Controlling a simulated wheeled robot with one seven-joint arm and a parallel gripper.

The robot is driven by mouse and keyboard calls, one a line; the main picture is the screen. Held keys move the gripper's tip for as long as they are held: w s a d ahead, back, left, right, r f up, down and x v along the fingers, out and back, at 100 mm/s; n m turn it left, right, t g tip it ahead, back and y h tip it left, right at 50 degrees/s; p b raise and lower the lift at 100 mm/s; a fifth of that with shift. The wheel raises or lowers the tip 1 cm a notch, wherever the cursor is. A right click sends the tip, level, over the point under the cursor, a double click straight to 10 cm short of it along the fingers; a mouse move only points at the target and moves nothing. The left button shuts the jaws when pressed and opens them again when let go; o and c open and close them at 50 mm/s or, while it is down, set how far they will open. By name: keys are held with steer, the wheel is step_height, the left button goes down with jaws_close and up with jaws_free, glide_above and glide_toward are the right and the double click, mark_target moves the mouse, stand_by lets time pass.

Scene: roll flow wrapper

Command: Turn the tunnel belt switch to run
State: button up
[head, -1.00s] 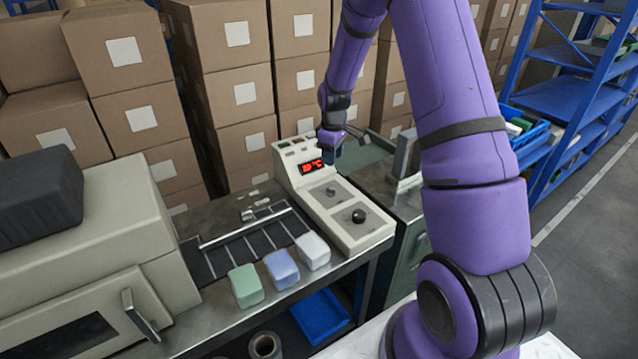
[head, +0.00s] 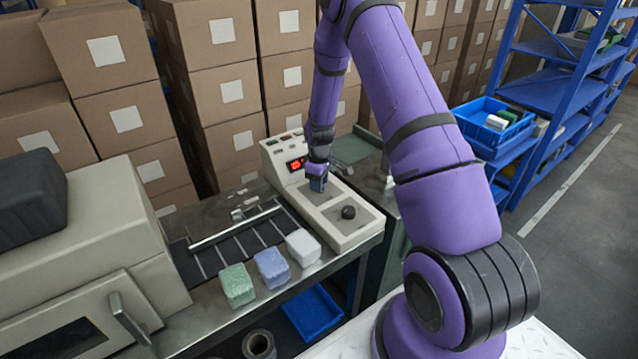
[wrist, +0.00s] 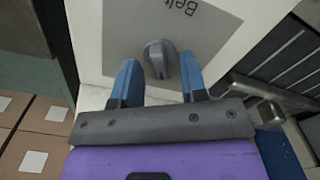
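The control panel (head: 351,233) is a cream console with a red digital display (head: 296,164) and two grey plates. In the wrist view a grey rotary knob (wrist: 158,59) sits on a grey plate (wrist: 125,25) marked "Belt". My gripper (wrist: 158,80) is open, its two blue fingers on either side of the knob's near end, with gaps showing. I cannot tell whether the fingertips reach the knob's depth. In the head view my gripper (head: 317,184) covers that knob. A second, black knob (head: 348,212) stands clear on the nearer plate.
A conveyor (head: 240,244) with dark slats lies left of the panel. Green (head: 237,285), blue (head: 272,268) and white (head: 303,246) blocks sit at its front. Stacked cartons (head: 212,44) stand behind.

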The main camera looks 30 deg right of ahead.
steer(key=shift+f, duration=0.15)
steer(key=shift+c, duration=0.4)
jaws_close()
steer(key=shift+m, duration=0.3)
steer(key=m, duration=0.5)
steer(key=shift+d+m, duration=0.1)
steer(key=shift+m, duration=0.2)
steer(key=m, duration=0.5)
steer(key=shift+d+m, duration=0.1)
steer(key=shift+m, duration=0.2)
